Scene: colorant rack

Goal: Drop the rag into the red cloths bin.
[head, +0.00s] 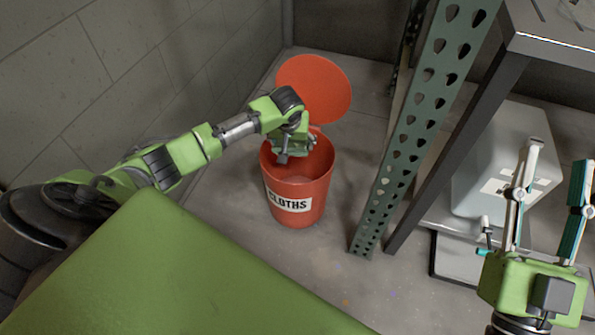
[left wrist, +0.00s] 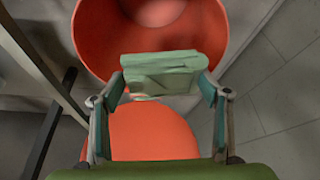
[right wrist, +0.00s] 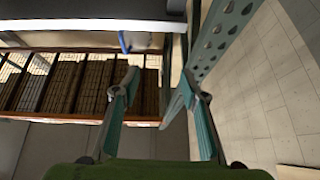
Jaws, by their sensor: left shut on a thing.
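The red cloths bin (head: 313,187) stands on the floor with a CLOTHS label on its front. Its round red lid (head: 315,88) is open behind the mouth. My left gripper (head: 292,150) is over the bin's mouth, shut on the rag (left wrist: 163,72), a folded pale green cloth. In the left wrist view the rag sits between the fingertips, in front of the bin's opening (left wrist: 92,38), with the lid (left wrist: 152,130) below. My right gripper (head: 556,165) is open and empty, away to the right.
A perforated green rack post (head: 420,120) stands right of the bin, beside a dark-legged table (head: 455,150). A pale grey container (head: 515,150) is under the table. A block wall (head: 110,60) lies to the left. Bare floor surrounds the bin's front.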

